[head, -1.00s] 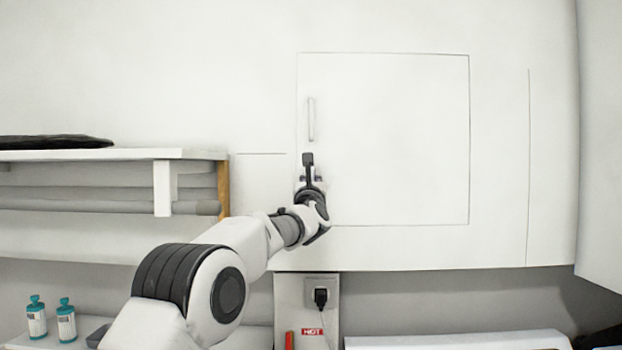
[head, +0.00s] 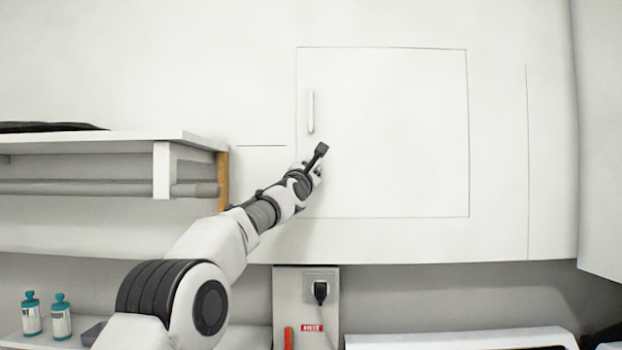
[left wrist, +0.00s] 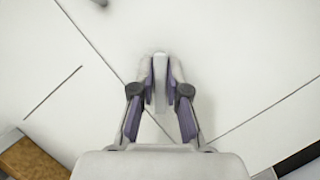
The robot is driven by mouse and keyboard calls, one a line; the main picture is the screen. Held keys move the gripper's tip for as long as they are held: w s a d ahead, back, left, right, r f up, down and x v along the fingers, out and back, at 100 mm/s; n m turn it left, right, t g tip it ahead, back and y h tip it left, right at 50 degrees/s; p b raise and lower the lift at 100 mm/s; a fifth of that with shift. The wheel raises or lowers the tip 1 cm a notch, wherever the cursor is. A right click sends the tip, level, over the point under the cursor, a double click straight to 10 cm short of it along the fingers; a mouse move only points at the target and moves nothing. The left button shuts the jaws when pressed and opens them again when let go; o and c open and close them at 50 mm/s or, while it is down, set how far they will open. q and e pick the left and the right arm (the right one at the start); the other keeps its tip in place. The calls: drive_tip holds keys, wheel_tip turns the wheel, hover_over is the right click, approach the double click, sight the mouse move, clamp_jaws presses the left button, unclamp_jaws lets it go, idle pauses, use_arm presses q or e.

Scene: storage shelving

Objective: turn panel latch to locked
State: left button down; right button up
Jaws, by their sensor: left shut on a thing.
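The square white panel (head: 400,130) is flush in the white wall, with thin dark seams around it. The panel latch (left wrist: 160,82) is a small pale bar near the panel's lower left corner. My left gripper (left wrist: 160,88) is shut on it, with a dark-padded finger on each side. In the left wrist view the latch lines up with my fingers and lies slanted to the panel's seams. In the head view my left gripper (head: 316,170) is tilted to the right and hides the latch. My right gripper is not in view.
A white vertical handle (head: 311,111) stands just above my left gripper. A white shelf (head: 120,143) with a wooden end juts out at left. Below are a socket with a black plug (head: 320,291) and two teal-capped bottles (head: 60,318). The panel's right side is clear.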

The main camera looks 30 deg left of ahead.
use_arm(q)
drive_tip(key=m+h, duration=0.1)
drive_tip(key=m, duration=0.1)
drive_tip(key=shift+f+m+b, duration=0.1)
drive_tip(key=shift+m+b, duration=0.2)
drive_tip(key=shift+m+g+h+p, duration=0.3)
drive_tip(key=shift+m+g+h, duration=0.2)
drive_tip(key=shift+m, duration=0.6)
drive_tip(key=shift+d+r+m+h+p, duration=0.1)
drive_tip(key=shift+r+m+h+p, duration=0.2)
drive_tip(key=shift+m+p, duration=0.5)
drive_tip(key=m+g+p, duration=0.1)
drive_tip(key=m, duration=0.2)
drive_tip(key=shift+p, duration=0.4)
drive_tip(key=shift+f+m+g+h+p, duration=0.25)
drive_tip(key=shift+m+g+h+p, duration=0.2)
drive_tip(key=shift+m+p, duration=0.6)
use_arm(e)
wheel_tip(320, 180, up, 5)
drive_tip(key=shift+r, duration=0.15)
use_arm(q)
drive_tip(key=shift+f+m, duration=0.15)
drive_tip(key=shift+m, duration=0.1)
